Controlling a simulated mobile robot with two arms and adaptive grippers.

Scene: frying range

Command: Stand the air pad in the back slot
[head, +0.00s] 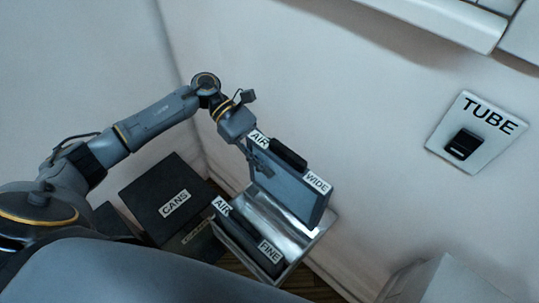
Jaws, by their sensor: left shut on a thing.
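The wide air pad (285,185) is a grey-blue panel with a black block on its top edge and white labels AIR and WIDE. It stands upright over the back part of a silver metal rack (318,232). My left gripper (257,153) is shut on the pad near its upper left end. I cannot tell whether the pad's lower edge is seated in the back slot or just above it. A second pad, labelled AIR and FINE (246,236), is in the front part of the rack. My right gripper is not in view.
Dark boxes, one labelled CANS (165,190), stand left of the rack. A white wall rises close behind it, with a switch plate labelled TUBE (478,135) at right. A pale box (440,285) is at the lower right.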

